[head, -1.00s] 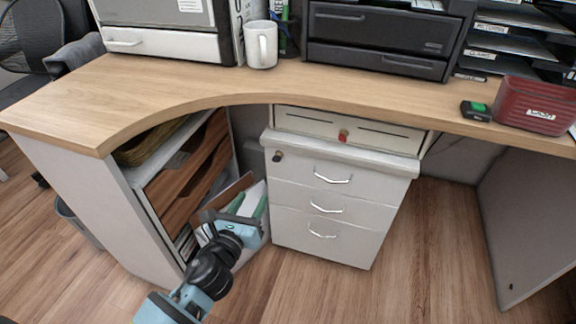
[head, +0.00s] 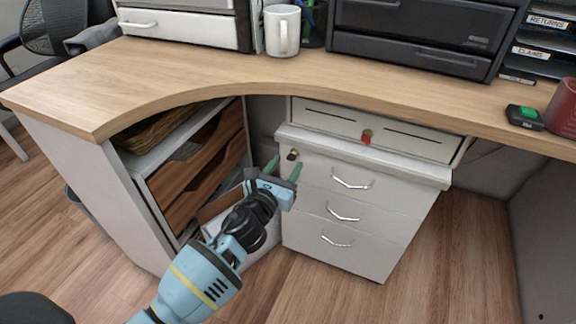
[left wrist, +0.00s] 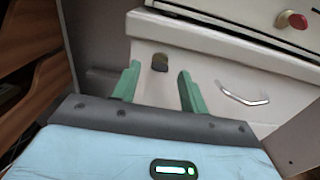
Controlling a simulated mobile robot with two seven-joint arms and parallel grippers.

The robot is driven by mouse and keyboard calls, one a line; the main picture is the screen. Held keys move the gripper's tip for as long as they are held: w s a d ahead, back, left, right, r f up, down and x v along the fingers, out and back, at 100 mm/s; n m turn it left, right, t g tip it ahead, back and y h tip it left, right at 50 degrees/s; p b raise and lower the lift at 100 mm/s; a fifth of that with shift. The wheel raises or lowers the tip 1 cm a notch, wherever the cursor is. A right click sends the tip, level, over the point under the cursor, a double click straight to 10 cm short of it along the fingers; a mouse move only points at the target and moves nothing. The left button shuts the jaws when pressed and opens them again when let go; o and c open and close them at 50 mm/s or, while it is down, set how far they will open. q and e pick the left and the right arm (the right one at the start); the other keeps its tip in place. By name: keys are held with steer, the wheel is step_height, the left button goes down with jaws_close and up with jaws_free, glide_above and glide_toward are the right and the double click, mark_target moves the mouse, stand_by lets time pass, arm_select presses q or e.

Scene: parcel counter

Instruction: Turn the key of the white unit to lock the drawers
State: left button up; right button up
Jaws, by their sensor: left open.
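The white unit (head: 318,232) stands under the desk, with three handled drawers, all closed. Its dark key (head: 292,154) sits at the upper left of its front, and in the left wrist view the key (left wrist: 160,62) shows as a dark knob. My left gripper (head: 284,168) is open just in front of the unit's upper left corner. In the left wrist view its two green fingers (left wrist: 159,78) stand either side of the key, apart from it; whether the tips reach its depth I cannot tell. My right gripper is not in view.
A shallow drawer with a red knob (head: 366,137) is directly above the unit, under the wooden desktop (head: 200,85). An open shelf with brown trays (head: 190,185) is close on the left. The floor right of the unit is clear.

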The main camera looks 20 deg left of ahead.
arm_select(q)
steer(key=shift+w, duration=0.75)
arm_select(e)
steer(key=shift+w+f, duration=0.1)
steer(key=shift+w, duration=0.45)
arm_select(q)
steer(key=shift+c, duration=0.3)
